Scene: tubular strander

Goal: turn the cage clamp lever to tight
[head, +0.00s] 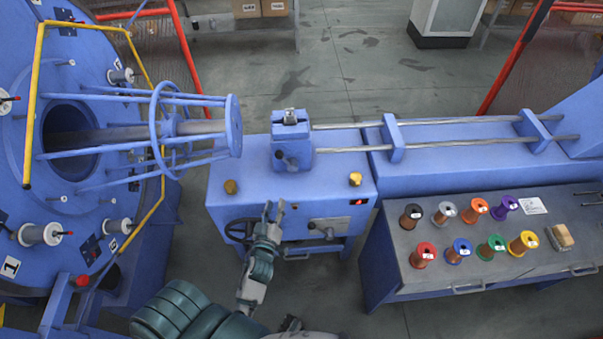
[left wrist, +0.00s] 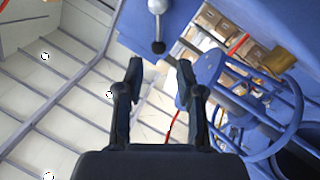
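The lever's exact setting cannot be told. My right gripper is not seen.
A handwheel (head: 240,231) is left of my left gripper. Brass knobs (head: 230,187) (head: 355,179) stand on the table. The blue spoked cage (head: 165,130) is at left. A grey bench (head: 480,265) with several coloured spools is at right.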

